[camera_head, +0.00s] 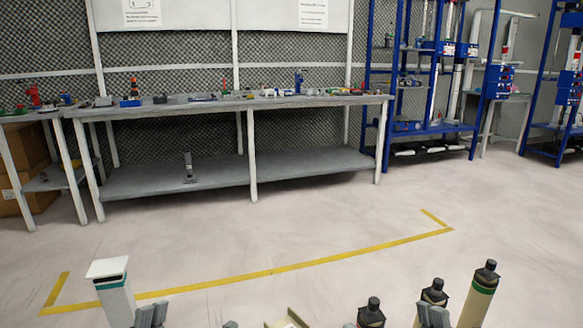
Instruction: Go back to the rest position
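My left gripper (190,319) shows at the bottom edge, left of centre, only by its grey fingertips. The tips stand apart with nothing seen between them. My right gripper (391,320) shows likewise at the bottom right, its grey tips apart, close to the dark bottles. Neither gripper is seen to hold anything. The rest of both grippers and my arms are below the picture.
A white container (115,299) with a green band stands at the lower left. Dark bottles (481,288) stand at the lower right. Yellow tape (270,271) crosses open floor. A long grey workbench (300,99) and blue racks (479,125) line the back.

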